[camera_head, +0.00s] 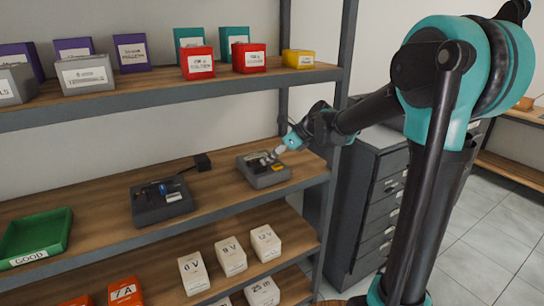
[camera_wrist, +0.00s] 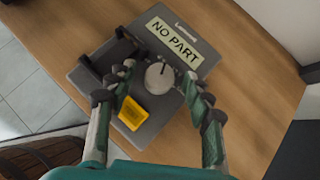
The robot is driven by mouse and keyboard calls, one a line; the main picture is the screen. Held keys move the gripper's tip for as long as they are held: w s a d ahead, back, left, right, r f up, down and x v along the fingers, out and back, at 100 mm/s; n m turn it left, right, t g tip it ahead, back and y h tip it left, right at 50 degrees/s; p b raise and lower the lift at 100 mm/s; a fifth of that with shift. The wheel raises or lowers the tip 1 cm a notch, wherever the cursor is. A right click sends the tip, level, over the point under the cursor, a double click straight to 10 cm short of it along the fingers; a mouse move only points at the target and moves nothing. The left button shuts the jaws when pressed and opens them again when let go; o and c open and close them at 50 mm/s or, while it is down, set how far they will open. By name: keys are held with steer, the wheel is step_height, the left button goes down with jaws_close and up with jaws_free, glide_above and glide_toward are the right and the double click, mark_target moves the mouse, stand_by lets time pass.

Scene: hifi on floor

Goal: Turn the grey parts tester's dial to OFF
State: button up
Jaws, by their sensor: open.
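The grey parts tester (camera_head: 264,178) sits at the right end of the middle shelf; in the wrist view its grey body (camera_wrist: 185,50) fills the middle. Its display (camera_wrist: 173,40) reads "NO PART". Its round pale dial (camera_wrist: 159,78) has a dark pointer mark toward the display; position lettering is too small to read.
A green "GOOD" tray (camera_head: 36,238) is farther left. The upper shelf (camera_head: 120,102) overhangs, and a rack post (camera_head: 337,120) stands close right.

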steer(key=c, duration=1.2)
steer(key=shift+o, duration=0.2)
steer(key=shift+w+n, duration=0.1)
steer(key=shift+n, duration=0.2)
steer(key=n+g, duration=0.3)
steer(key=shift+w+d+n+y, duration=0.1)
steer(key=shift+w+n+y, duration=0.15)
steer(key=shift+n+y, duration=0.05)
steer(key=shift+w+n+g, duration=0.2)
steer(key=shift+n+g, duration=1.7)
steer(key=shift+n, duration=0.4)
steer(key=shift+h, duration=0.4)
steer(key=o, duration=1.2)
steer(key=shift+c, duration=0.2)
steer(key=shift+r, duration=0.1)
